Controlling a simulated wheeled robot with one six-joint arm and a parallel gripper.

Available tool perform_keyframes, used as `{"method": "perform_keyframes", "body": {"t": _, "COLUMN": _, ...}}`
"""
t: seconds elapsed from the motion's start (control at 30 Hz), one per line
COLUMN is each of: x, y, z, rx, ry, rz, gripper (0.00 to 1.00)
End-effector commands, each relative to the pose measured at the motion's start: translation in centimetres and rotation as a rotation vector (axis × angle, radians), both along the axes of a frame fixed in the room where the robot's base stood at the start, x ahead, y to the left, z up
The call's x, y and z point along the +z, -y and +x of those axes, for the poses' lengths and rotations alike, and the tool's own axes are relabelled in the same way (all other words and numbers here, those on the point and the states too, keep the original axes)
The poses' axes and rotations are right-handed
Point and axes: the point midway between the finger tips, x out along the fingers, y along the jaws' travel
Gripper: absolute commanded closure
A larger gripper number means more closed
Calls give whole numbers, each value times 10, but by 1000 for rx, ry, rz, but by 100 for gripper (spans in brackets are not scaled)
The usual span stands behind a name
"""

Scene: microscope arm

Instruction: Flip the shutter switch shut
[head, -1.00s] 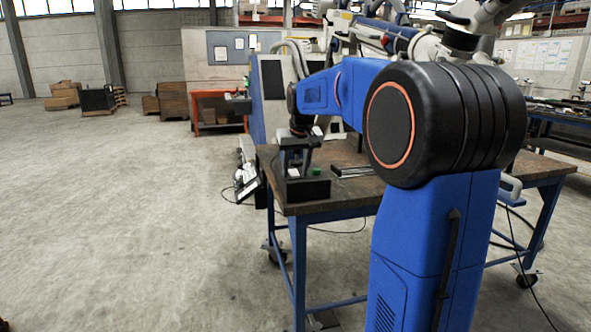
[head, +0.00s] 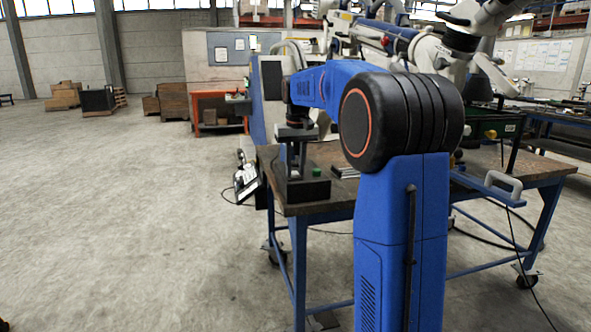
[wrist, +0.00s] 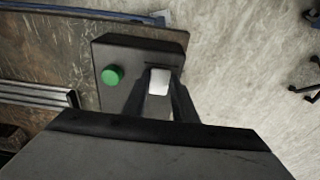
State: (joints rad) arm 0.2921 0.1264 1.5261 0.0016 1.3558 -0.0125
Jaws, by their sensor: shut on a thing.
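A dark switch box (head: 308,190) stands on the near left corner of the brown workbench. It also shows in the wrist view (wrist: 118,93), with a round green button (wrist: 112,75) on its top. Beside the button, a white switch lever (wrist: 159,82) shows between my fingers. My gripper (wrist: 160,95) points down at the box and is shut on this lever. In the head view my gripper (head: 295,160) is above the box's left part, left of the green button (head: 316,172). The foot of the lever is hidden by the fingers.
The workbench (head: 280,206) has metal rails (wrist: 35,95) beside the box. A small tilted panel (head: 248,188) hangs at the bench's left edge. A pale machine arm (head: 500,75) stands at the back right.

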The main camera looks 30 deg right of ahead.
Motion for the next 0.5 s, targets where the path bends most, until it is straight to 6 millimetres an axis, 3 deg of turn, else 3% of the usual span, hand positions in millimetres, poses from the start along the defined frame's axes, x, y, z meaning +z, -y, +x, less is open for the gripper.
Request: {"method": "perform_keyframes", "body": {"t": 0.5, "x": 2, "y": 2, "z": 5, "rx": 0, "ry": -135, "rz": 39, "gripper": 97}}
